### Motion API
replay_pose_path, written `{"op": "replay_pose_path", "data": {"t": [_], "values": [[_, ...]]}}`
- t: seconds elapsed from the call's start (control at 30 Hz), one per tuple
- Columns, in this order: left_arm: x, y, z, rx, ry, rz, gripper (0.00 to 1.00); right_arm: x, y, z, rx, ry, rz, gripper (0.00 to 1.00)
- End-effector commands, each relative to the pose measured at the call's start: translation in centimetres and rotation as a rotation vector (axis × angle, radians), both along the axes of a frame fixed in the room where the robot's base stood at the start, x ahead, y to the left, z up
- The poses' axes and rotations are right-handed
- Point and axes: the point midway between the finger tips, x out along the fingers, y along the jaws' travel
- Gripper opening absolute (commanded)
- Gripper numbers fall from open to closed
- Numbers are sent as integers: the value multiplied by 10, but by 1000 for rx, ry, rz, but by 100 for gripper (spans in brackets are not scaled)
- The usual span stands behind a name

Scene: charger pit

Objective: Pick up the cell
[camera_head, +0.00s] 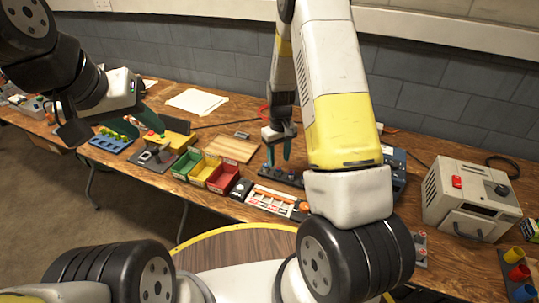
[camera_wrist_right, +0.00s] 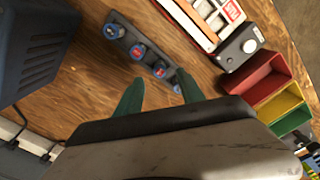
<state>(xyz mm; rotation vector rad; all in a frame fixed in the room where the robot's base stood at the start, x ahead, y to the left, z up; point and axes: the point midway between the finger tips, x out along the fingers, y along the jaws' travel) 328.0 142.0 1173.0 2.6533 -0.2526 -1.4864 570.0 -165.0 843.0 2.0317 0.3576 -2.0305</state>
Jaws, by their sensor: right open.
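A dark strip (camera_head: 283,176) with several round blue-rimmed tops, some red inside, lies on the table; the right wrist view shows the strip (camera_wrist_right: 126,40) below my gripper. I cannot tell whether these tops are cells. A small grey cylinder (camera_head: 241,135) lies near the wooden board, and I cannot tell whether it is the cell. My right gripper (camera_head: 278,155) points down over the strip, open and empty; its green fingers (camera_wrist_right: 158,88) straddle the strip's near end in the wrist view.
Red, yellow and green bins (camera_head: 204,170) stand left of the strip. A white tray (camera_head: 270,200) lies in front of it. A dark blue box (camera_wrist_right: 35,50) stands beside it. A beige machine (camera_head: 472,198) is at the right. A wooden board (camera_head: 232,147) lies behind the bins.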

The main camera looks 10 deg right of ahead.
Motion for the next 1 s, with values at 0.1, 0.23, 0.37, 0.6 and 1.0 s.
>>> {"op": "replay_pose_path", "data": {"t": [0.1, 0.23, 0.37, 0.6, 1.0], "values": [[0, 0, 0, 0, 0, 0, 36, -2, 0, -20, 0, 5, -1, 46], [0, 0, 0, 0, 0, 0, 36, -2, -1, -38, 0, 4, -1, 46], [0, 0, 0, 0, 0, 0, 36, -1, 0, -45, 1, 1, -1, 46], [0, 0, 0, 0, 0, 0, 36, -1, 0, -45, 1, 0, -1, 38], [0, 0, 0, 0, 0, 0, 36, -1, 0, -44, 1, 0, -1, 0]]}}
